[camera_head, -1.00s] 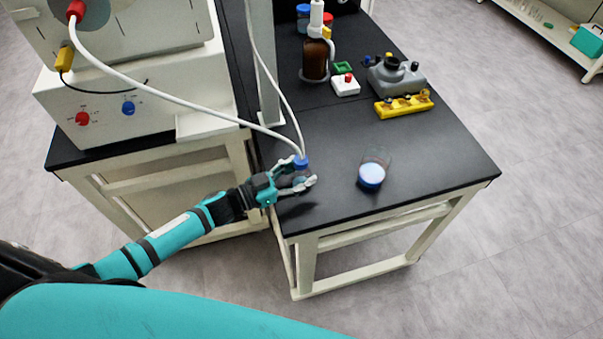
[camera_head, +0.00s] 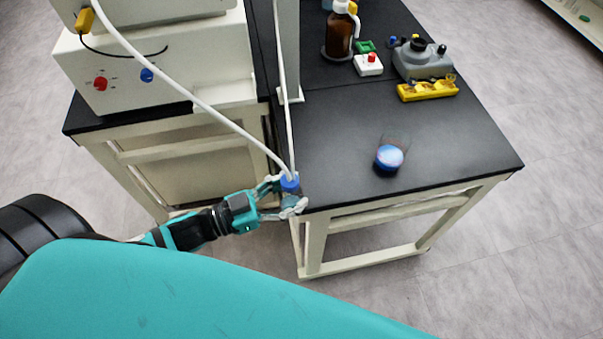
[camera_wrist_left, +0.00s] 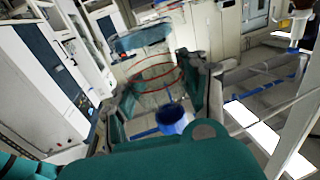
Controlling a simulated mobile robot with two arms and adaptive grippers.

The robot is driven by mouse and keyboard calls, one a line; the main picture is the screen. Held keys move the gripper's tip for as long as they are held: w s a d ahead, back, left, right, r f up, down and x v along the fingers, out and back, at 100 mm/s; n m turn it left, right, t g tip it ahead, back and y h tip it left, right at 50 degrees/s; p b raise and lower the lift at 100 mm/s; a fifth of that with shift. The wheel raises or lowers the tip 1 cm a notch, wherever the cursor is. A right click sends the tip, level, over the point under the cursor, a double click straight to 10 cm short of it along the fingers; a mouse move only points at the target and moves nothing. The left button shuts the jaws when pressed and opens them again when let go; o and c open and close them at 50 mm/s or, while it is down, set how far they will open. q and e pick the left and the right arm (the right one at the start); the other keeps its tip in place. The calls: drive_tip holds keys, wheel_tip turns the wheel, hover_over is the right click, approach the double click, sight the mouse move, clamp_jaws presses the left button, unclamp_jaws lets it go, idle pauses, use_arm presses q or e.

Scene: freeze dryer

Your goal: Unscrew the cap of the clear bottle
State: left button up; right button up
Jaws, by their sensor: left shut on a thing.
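A small clear bottle with a blue cap (camera_head: 290,183) is in my left gripper (camera_head: 281,199) at the front left corner of the black table. Its body is mostly hidden by the fingers. A white tube meets the cap from above. My left gripper (camera_wrist_left: 165,95) is shut on this bottle; the wrist view shows a clear vessel with red rings (camera_wrist_left: 155,72) between the fingers and a blue part (camera_wrist_left: 172,120) near the palm. A second clear vessel with a blue round face (camera_head: 389,157) stands apart on the table. My right gripper is not in view.
White tubing (camera_head: 190,90) runs from the machine (camera_head: 150,60) to the cap. A brown bottle (camera_head: 340,38), a grey device (camera_head: 420,60) and a yellow rack (camera_head: 428,90) stand at the back of the black table (camera_head: 340,130).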

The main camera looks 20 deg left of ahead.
use_arm(q)
drive_tip(key=shift+s+r, duration=0.1)
drive_tip(key=shift+s, duration=0.4)
drive_tip(key=o, duration=0.5)
clamp_jaws()
